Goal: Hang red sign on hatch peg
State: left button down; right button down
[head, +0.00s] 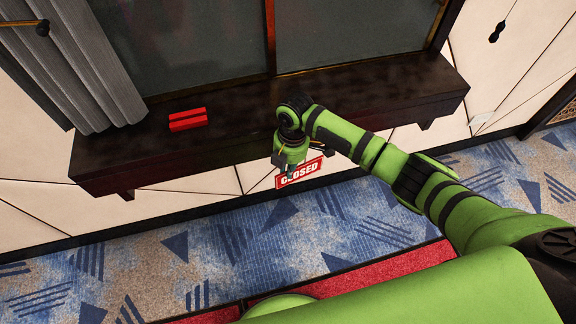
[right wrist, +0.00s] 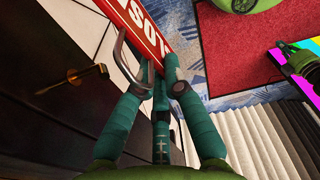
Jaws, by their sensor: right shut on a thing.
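The red sign (head: 299,174) with white letters reading CLOSED hangs tilted in my right gripper (head: 286,166), just below the front edge of the dark ledge. In the right wrist view the sign (right wrist: 141,25) sits between the teal fingers of my gripper (right wrist: 158,82), which are shut on it. A grey metal hook (right wrist: 121,52) curves out beside the sign. A brass peg (right wrist: 73,78) sticks out to the left of the hook, apart from it. In the head view a dark-tipped brass rod (head: 18,23) shows at top left; I cannot tell whether it is the same peg.
The dark ledge (head: 230,125) runs below a framed dark window (head: 195,45), with a red block (head: 187,120) on it. A grey curtain (head: 75,65) hangs at left. Open patterned carpet (head: 180,245) lies below, with a red mat (head: 385,266) near me.

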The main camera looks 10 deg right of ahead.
dwell(0.7)
jog(key=shift+w, duration=0.15)
dwell(0.3)
jog(key=shift+w+a+b, duration=0.1)
jog(key=shift+w+b, duration=1)
jog(key=shift+w, duration=0.4)
jog(key=shift+w+f+b, duration=0.45)
jog(key=shift+f+b, duration=0.15)
jog(key=shift+b, duration=0.2)
jog(key=shift+w+f, duration=0.1)
jog(key=shift+f, duration=0.2)
